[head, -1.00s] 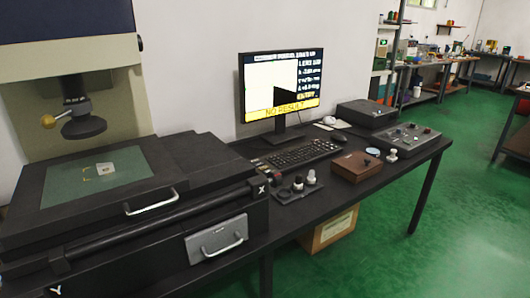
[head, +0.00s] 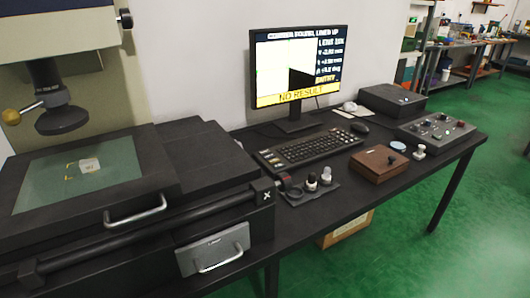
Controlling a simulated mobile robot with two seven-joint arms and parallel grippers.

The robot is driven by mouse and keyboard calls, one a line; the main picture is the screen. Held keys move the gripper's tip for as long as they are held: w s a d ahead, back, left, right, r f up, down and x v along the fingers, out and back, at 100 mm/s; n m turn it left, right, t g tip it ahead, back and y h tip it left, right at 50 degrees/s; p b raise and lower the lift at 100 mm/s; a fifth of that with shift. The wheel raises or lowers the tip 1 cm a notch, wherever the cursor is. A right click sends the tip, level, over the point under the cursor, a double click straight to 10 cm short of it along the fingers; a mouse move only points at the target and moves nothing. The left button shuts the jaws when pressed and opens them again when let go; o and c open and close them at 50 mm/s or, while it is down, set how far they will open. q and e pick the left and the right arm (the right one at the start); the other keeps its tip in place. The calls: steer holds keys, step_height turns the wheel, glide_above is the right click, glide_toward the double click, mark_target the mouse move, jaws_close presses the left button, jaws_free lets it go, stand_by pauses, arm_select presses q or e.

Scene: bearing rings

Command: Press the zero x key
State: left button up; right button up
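The black keyboard (head: 312,149) lies on the dark bench in front of the monitor (head: 298,68). Its keys are too small to read, so I cannot tell which one is the zero x key. A few lighter keys show at its left end. The monitor has a banner at the top that seems to read "CORNER FOUND, LINED UP", readout lines on its right side, and a yellow "NO RESULT" bar. The measuring machine's stage (head: 216,165) stands at the left with a small pale part (head: 89,165) on its glass. Neither of my grippers is in view.
Dark and pale knobs on a holder (head: 314,190) stand in front of the keyboard. A brown box (head: 378,163), a control panel (head: 436,130) and a black box (head: 393,100) are to the right. A mouse (head: 360,127) lies beside the keyboard. Green floor is open at right.

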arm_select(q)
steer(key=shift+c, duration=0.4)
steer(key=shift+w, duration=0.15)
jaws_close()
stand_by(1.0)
